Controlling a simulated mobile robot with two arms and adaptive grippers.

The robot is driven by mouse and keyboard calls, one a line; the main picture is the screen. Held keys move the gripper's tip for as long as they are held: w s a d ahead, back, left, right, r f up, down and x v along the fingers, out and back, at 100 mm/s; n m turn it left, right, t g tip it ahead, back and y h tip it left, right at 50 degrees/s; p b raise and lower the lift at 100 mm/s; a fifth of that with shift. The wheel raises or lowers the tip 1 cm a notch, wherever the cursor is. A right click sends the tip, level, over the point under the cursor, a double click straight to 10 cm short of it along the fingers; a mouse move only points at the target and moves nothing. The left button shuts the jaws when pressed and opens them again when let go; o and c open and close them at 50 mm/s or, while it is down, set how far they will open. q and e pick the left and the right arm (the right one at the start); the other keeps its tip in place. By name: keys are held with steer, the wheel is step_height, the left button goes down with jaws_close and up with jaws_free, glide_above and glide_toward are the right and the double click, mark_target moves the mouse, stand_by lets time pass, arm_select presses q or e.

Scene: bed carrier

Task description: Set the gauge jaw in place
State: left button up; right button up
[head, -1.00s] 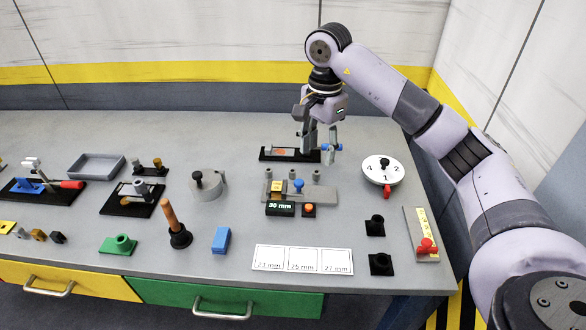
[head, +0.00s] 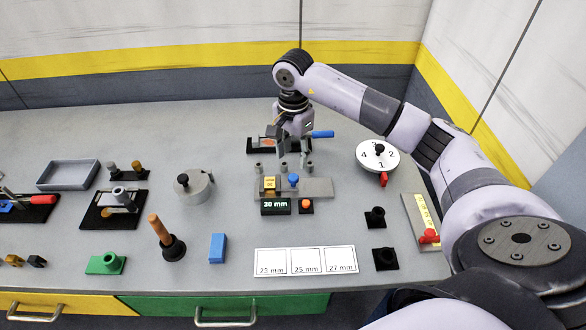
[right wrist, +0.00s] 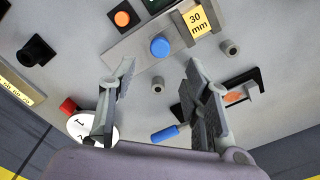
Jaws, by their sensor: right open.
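The gauge is a grey bar (head: 318,187) with a blue knob (head: 293,180) and a yellow block (head: 269,184) marked 30 mm. A black display (head: 275,206) in front of it reads 30 mm. My right gripper (head: 293,167) is open and empty, just behind the bar and above the table, among short grey cylinders. In the right wrist view its fingers (right wrist: 160,70) are spread wide, with the blue knob (right wrist: 160,47) beyond the gap and one grey cylinder (right wrist: 157,85) between them. The fingers touch neither. My left gripper is out of view.
An orange button (head: 306,205) sits beside the display. A white numbered dial (head: 366,160) stands at right. Cards marked in mm (head: 305,261) lie in front. Table between cards and gauge is mostly clear.

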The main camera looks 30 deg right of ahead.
mark_target(294, 176)
step_height(294, 176, down, 6)
steer(key=shift+f+p, duration=0.1)
steer(key=shift+p, duration=0.6)
steer(key=shift+f, duration=0.75)
steer(key=c, duration=1)
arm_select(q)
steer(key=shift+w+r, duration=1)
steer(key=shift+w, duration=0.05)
arm_select(e)
jaws_close()
